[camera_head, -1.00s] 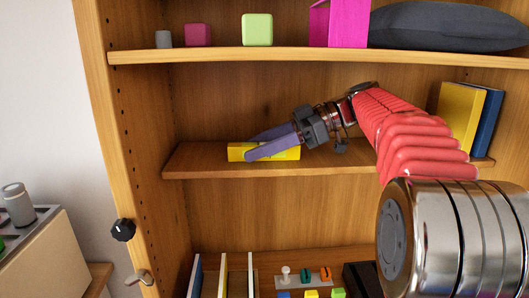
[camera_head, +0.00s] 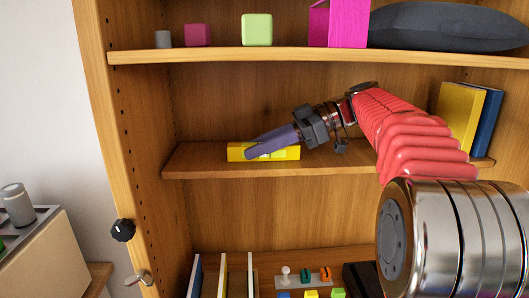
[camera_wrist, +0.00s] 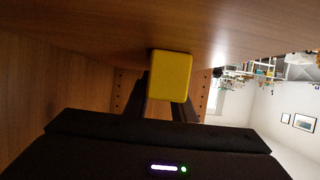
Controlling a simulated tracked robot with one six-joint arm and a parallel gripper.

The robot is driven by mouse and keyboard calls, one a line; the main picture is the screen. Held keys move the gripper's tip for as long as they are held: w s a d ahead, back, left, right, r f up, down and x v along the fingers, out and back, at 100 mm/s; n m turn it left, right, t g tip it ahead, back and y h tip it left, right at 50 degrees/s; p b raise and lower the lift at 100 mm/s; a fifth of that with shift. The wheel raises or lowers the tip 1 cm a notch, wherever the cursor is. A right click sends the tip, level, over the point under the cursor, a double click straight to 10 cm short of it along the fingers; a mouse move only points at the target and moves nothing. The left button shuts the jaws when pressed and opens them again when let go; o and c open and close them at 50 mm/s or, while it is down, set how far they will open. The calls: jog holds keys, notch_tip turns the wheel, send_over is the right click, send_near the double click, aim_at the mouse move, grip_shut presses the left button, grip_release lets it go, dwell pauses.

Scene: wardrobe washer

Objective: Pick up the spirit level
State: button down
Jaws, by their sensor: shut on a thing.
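The spirit level is a yellow bar (camera_head: 285,153) on the middle shelf of the wooden wardrobe in the head view. My gripper (camera_head: 252,152) reaches in from the right, with its purple fingers shut across the bar. In the wrist view, the yellow end of the level (camera_wrist: 171,76) shows between my dark fingers (camera_wrist: 166,108). The level is at shelf height; I cannot tell whether it still touches the shelf. Its middle is partly hidden by the fingers.
The middle shelf (camera_head: 200,160) is bare around the level. A yellow book (camera_head: 458,112) and a blue book (camera_head: 488,125) stand at its right. The upper shelf (camera_head: 230,56) above my arm holds coloured blocks, a magenta box (camera_head: 348,24) and a dark cushion (camera_head: 445,27).

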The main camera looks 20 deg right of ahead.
jog(key=shift+r, duration=0.1)
jog(key=shift+r, duration=1.55)
jog(key=shift+s+r, duration=0.1)
jog(key=shift+r, duration=0.05)
jog(key=s+a, duration=0.1)
jog(key=s, duration=0.7)
jog(key=s+a, duration=0.2)
jog(key=s, duration=0.7)
jog(key=shift+s+a, duration=0.25)
